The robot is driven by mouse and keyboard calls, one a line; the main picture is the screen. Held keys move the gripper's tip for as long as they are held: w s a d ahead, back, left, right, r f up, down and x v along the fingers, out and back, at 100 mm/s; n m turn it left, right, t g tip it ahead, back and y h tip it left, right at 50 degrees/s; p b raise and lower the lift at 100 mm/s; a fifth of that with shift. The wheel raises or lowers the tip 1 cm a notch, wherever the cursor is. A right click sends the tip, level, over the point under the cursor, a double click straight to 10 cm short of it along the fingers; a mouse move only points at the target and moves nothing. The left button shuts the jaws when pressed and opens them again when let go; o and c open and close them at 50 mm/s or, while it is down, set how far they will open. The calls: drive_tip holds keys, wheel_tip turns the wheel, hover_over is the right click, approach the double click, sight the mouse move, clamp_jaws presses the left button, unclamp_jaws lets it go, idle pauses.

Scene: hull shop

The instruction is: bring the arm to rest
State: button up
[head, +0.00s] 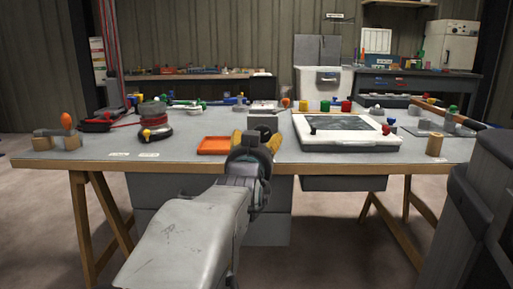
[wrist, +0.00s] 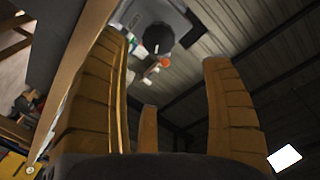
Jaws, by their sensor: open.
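My arm reaches forward from the bottom of the head view toward the front edge of the workbench (head: 330,165). My gripper (head: 256,138) is at that edge, with yellow-orange fingers partly hidden behind the wrist. In the wrist view my gripper (wrist: 170,95) shows its ribbed fingers spread apart, with nothing between them. A dark round knob-like thing (wrist: 159,38) lies beyond the fingers, apart from them.
An orange tray (head: 213,146) lies just left of my gripper. A white framed tray (head: 350,146) lies to the right. Trestle legs (head: 85,220) stand below. A dark grey body (head: 490,215) fills the right foreground.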

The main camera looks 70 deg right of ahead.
idle(0.5)
drive_tip(key=w+a+r+n+t+y+p, duration=0.1)
drive_tip(key=w+a+r+n+y+p, duration=0.25)
drive_tip(key=w+a+p, duration=0.3)
drive_tip(key=w+a+r+n+t+y+p, duration=0.25)
drive_tip(key=w+a+n+p, duration=0.2)
drive_tip(key=a+p, duration=0.35)
drive_tip(key=w+a+r+n+t+y+p, duration=0.1)
drive_tip(key=w+a+r+n+y+p, duration=0.2)
drive_tip(key=w+a+p, duration=0.4)
drive_tip(key=s+a+r+n+g+y+p, duration=0.1)
drive_tip(key=s+a+r+n+y+p, duration=0.1)
drive_tip(key=a+p, duration=0.5)
drive_tip(key=s+a+r+n+g+y+p, duration=0.2)
drive_tip(key=s+a+r+n+y+p, duration=0.1)
drive_tip(key=s+a+n+p, duration=0.2)
drive_tip(key=s+a+r+n+g+y+p, duration=0.2)
drive_tip(key=s+a+n+y+p, duration=0.1)
drive_tip(key=a+p, duration=0.5)
drive_tip(key=shift+s+a+r+n+p, duration=0.25)
drive_tip(key=shift+a+n+p, duration=0.2)
drive_tip(key=shift+a, duration=0.85)
drive_tip(key=shift+d, duration=0.15)
